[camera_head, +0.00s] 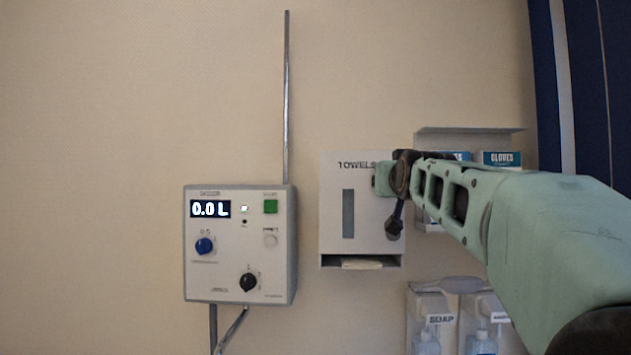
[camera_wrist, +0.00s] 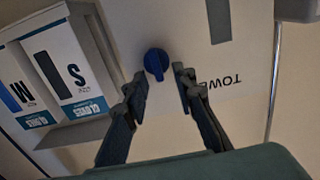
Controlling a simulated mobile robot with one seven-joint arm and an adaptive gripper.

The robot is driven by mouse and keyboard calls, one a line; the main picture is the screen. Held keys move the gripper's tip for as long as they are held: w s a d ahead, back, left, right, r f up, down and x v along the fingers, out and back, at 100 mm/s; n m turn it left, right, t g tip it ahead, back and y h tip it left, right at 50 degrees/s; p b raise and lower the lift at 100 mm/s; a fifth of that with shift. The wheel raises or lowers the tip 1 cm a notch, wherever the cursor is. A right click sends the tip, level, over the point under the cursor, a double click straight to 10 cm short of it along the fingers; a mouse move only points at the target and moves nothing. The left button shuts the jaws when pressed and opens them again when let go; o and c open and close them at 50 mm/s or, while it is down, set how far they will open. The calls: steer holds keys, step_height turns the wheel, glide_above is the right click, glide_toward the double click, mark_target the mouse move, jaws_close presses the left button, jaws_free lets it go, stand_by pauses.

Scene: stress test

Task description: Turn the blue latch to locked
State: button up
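The blue latch (camera_wrist: 156,63) is a round knob with a raised grip on the white towel dispenser, beside the upside-down TOWELS lettering in the wrist view. My gripper (camera_wrist: 159,77) is open, with one dark finger on each side of the latch's lower part. Whether either finger touches the latch cannot be told. In the head view my arm reaches from the right to the dispenser (camera_head: 334,220), and the latch is hidden there behind it. No locked or unlocked marking can be read.
A grey control box (camera_head: 226,274) with a blue knob (camera_head: 204,245), a black knob and a green button hangs left of the dispenser. Glove boxes (camera_wrist: 65,65) stand close beside the dispenser. Soap bottles (camera_head: 426,342) are below. The wall at left is clear.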

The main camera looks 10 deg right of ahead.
steer(key=shift+s+r, duration=0.1)
steer(key=shift+s, duration=0.05)
steer(key=shift+c, duration=0.4)
jaws_close()
steer(key=shift+m, duration=0.3)
steer(key=shift+s+d+f+m+p, duration=0.15)
steer(key=shift+d+f+m, duration=0.15)
steer(key=shift+m, duration=2.6)
steer(key=shift+d+f+m+p, duration=0.15)
steer(key=shift+d+f+m, duration=0.1)
steer(key=shift+m, duration=2.65)
steer(key=shift+s+d+f+m+p, duration=0.15)
steer(key=shift+d+f+m, duration=0.15)
steer(key=shift+m, duration=2.6)
steer(key=shift+w, duration=0.1)
steer(key=shift+o, duration=0.4)
jaws_free()
